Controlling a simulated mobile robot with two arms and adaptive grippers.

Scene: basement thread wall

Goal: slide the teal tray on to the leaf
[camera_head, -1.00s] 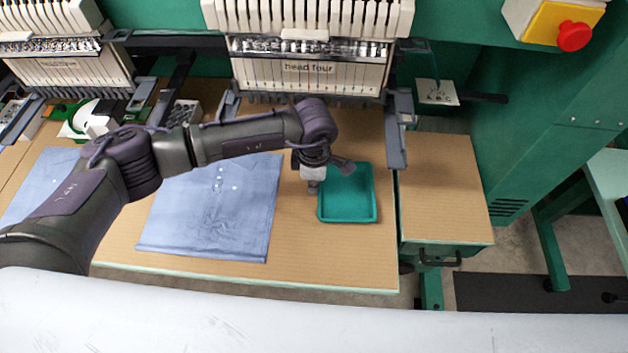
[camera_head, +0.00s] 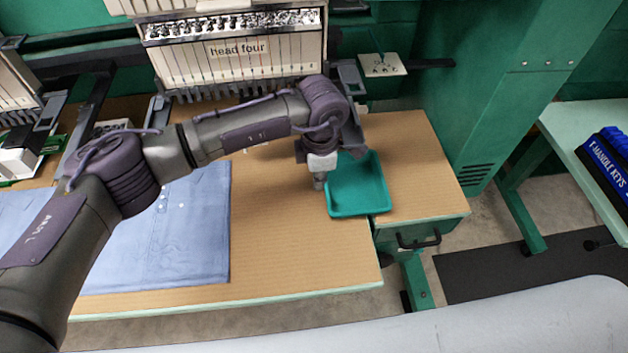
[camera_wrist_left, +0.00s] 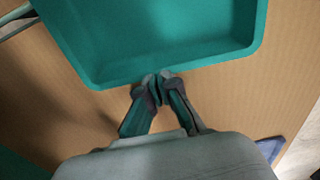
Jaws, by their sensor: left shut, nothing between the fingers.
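The teal tray (camera_head: 358,186) is empty and lies flat across the seam between the main tabletop and the leaf (camera_head: 422,150), the board-topped section on the right. Part of the tray is on each surface. My left gripper (camera_head: 319,184) points down at the tray's left side, with its fingers shut and empty. In the left wrist view the fingertips (camera_wrist_left: 158,80) are at the outside of the tray's wall (camera_wrist_left: 170,72), seemingly touching it. My right gripper is not in view.
A folded blue shirt (camera_head: 195,235) lies on the tabletop (camera_head: 285,235) to the left. The embroidery head (camera_head: 240,60) stands behind. The leaf's right part is clear. A black handle (camera_head: 418,241) is on the leaf's front. A blue box (camera_head: 610,165) sits on a side table.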

